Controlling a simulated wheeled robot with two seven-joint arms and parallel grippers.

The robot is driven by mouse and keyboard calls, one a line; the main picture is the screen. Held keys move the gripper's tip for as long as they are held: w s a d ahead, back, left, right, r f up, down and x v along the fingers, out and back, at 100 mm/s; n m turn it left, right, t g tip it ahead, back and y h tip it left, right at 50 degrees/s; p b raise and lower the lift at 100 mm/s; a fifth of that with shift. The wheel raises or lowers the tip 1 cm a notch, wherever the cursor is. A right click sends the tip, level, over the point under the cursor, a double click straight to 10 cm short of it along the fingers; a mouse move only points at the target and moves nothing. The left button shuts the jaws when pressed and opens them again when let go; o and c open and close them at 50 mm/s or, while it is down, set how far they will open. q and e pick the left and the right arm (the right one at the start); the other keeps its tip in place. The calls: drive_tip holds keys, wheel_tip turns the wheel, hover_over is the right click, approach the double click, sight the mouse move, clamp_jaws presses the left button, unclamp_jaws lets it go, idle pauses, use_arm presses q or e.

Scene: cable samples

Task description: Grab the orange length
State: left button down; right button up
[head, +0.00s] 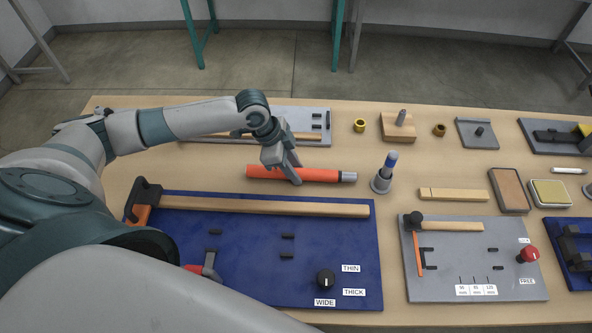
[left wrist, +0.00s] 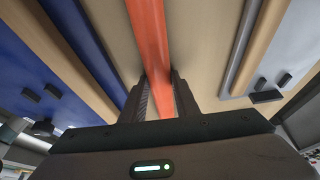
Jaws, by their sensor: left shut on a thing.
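The orange length (head: 318,175) is a long orange bar with a dark and grey end at its right, lying across the table in the head view. My left gripper (head: 291,178) is over its middle, pointing down, with its fingers shut on it. In the left wrist view the orange length (left wrist: 148,45) runs between the two fingers of the left gripper (left wrist: 159,95). The underside of the bar is hidden, so I cannot tell whether it touches the table. My right gripper is not in view.
A blue board (head: 260,250) with a wooden bar (head: 270,206) lies in front of the orange length. A grey board (head: 318,117) lies behind it. A blue-topped peg in a grey holder (head: 381,183) stands just right of its end. Another grey board (head: 455,265) is at right.

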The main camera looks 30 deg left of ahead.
sight(302, 171)
use_arm(q)
drive_tip(key=shift+r, duration=0.45)
wheel_tip(302, 171, up, 3)
drive_tip(key=shift+d+r+b, duration=0.1)
drive_tip(key=shift+b, duration=0.9)
drive_tip(key=s+d+r+b, duration=0.2)
drive_tip(key=s+d+r, duration=0.5)
drive_tip(key=s, duration=0.2)
drive_tip(key=shift+d, duration=0.15)
